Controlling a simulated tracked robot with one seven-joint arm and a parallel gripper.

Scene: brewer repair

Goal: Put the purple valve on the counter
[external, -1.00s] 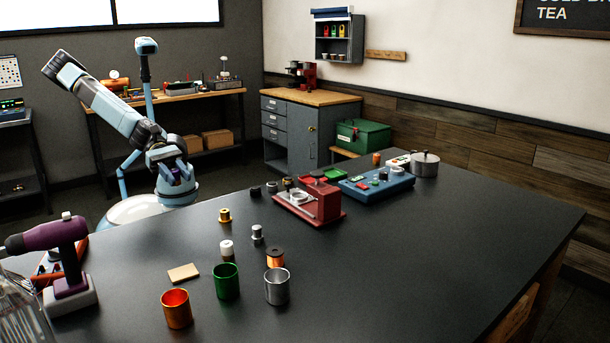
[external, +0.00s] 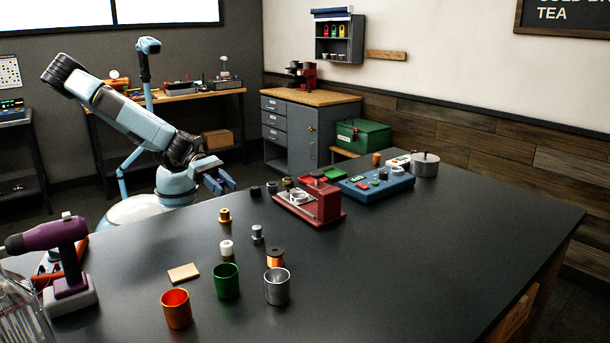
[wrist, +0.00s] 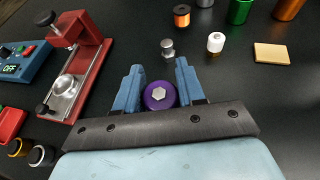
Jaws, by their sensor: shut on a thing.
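The purple valve (wrist: 159,95) is a round purple piece with a silver hex top. In the wrist view it sits between the two blue fingers of my gripper (wrist: 158,88), which is shut on it. In the external view my gripper (external: 222,183) reaches out at the far left edge of the dark counter (external: 380,255); I cannot make out the valve clearly there. The wrist view shows the dark counter surface (wrist: 225,88) ahead of the fingers. I cannot tell how high the valve is above it.
A red machine (external: 318,203) stands right of my gripper, with a blue control box (external: 376,184) beyond it. Small fittings, including a brass one (external: 224,215), and green (external: 226,281), orange (external: 176,309) and silver cups (external: 278,286) stand nearer. The counter's right part is bare.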

